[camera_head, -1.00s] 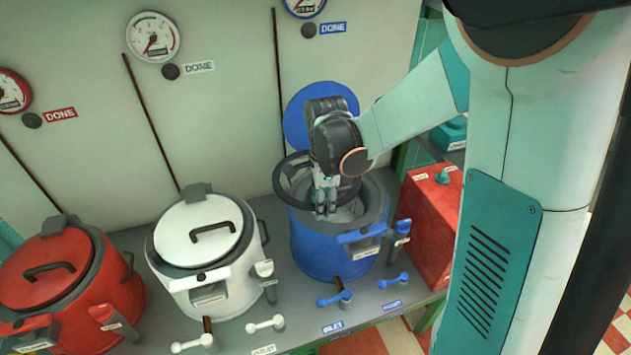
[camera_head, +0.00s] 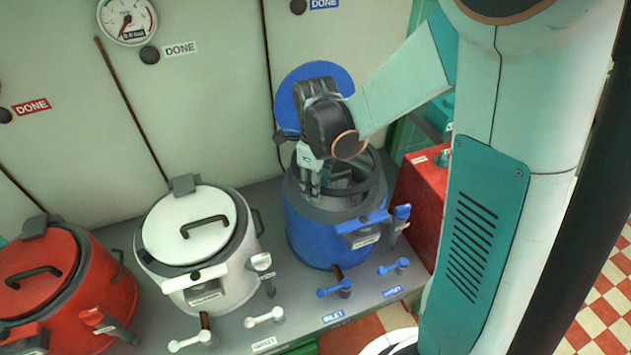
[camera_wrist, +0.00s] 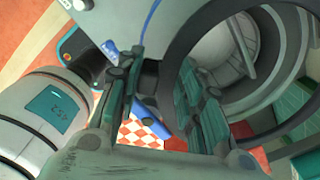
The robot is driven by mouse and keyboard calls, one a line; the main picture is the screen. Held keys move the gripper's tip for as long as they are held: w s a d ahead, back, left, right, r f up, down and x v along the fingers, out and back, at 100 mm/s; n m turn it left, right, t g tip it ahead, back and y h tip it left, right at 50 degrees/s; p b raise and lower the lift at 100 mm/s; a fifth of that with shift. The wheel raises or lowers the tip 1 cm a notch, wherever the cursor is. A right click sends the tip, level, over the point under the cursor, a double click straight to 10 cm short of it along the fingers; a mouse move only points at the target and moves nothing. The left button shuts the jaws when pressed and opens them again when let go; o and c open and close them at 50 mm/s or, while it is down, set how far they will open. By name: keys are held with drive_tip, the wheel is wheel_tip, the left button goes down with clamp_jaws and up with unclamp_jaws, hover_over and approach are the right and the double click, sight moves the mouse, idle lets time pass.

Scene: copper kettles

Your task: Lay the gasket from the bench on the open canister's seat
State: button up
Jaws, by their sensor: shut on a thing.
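The open blue canister (camera_head: 315,238) stands on the bench, its round blue lid (camera_head: 338,71) raised behind it. The gasket, a dark ring (camera_head: 381,180), is over the canister's mouth. It looks slightly tilted, and I cannot tell whether it touches the seat. My gripper (camera_head: 311,188) is shut on the ring's left side, above the left part of the mouth. In the wrist view the gasket (camera_wrist: 290,128) is a wide dark arc at the right, beside my gripper fingers (camera_wrist: 160,100). My gripper hides part of the ring and the seat.
A white canister (camera_head: 205,296) and a red canister (camera_head: 95,285), both lidded, stand to the left. A red box (camera_head: 418,205) stands close on the right. Blue valve handles (camera_head: 335,288) and white ones (camera_head: 265,317) line the bench's front (camera_head: 300,310).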

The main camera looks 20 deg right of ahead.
drive_tip(key=b, duration=0.5)
hover_over(316, 213)
drive_tip(key=shift+f, duration=3.4)
drive_tip(key=shift+f+b, duration=0.6)
drive_tip(key=shift+f, duration=0.05)
drive_tip(key=o, duration=1.3)
drive_tip(key=shift+c, duration=0.2)
drive_tip(key=shift+r, duration=0.1)
wheel_tip(316, 213, up, 12)
drive_tip(key=shift+f, duration=0.1)
